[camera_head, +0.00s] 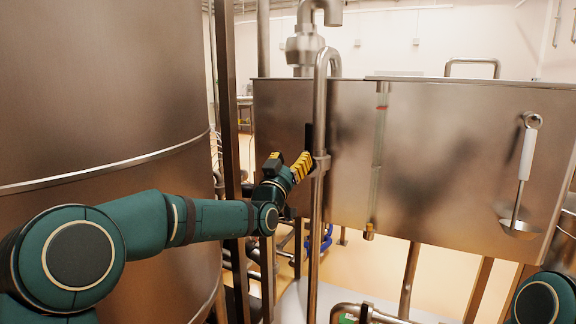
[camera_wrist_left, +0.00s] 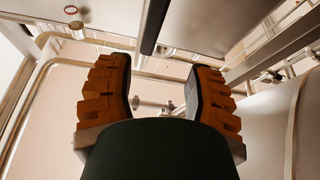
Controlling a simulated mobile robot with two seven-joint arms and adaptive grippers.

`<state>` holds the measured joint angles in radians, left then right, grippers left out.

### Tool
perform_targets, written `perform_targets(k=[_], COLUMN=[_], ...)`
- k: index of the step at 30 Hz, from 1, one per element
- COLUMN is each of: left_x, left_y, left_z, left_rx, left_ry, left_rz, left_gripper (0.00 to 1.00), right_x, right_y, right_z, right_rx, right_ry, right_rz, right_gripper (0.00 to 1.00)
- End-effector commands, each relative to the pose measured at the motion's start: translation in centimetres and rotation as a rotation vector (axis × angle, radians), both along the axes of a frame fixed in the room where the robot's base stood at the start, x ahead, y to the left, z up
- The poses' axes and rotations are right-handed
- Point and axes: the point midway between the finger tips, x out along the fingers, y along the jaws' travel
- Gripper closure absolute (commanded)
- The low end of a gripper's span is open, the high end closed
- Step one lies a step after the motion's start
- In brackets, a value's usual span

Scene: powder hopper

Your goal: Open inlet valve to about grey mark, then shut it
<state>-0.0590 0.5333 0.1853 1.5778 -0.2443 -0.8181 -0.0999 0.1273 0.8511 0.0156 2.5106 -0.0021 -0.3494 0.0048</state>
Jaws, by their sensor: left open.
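My left gripper (camera_head: 288,165) is open at the front of the steel hopper (camera_head: 450,160), close to the left side of a vertical steel pipe (camera_head: 319,110). A dark upright piece (camera_head: 308,135) shows just above its yellow fingers; it may be the inlet valve's lever, but I cannot tell. In the left wrist view the gripper (camera_wrist_left: 160,95) has its two orange fingers wide apart, and nothing is clearly held between them. I cannot make out the valve body or a grey mark. My right gripper is out of view; only part of that arm shows at lower right.
A large steel tank (camera_head: 100,90) fills the left side, close to my left arm. A sight tube (camera_head: 377,165) with a red mark runs down the hopper front. A scoop (camera_head: 525,165) hangs at right. Pipes and a blue curved part (camera_head: 326,240) sit below.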

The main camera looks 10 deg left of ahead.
Motion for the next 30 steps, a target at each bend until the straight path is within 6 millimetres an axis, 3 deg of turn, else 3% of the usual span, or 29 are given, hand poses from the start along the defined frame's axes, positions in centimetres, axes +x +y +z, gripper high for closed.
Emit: perform_targets(k=[9, 30], left_x=[-1.8, -1.8], left_y=[0.6, 0.5], left_z=[-0.7, -0.8], left_rx=[0.0, 0.0], left_ry=[0.0, 0.0], left_rz=[0.001, 0.001], left_gripper=[0.47, 0.47], right_x=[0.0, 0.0], right_y=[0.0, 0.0], right_z=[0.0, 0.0], right_rx=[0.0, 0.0], right_ry=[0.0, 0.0], right_rz=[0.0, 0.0], right_gripper=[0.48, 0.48])
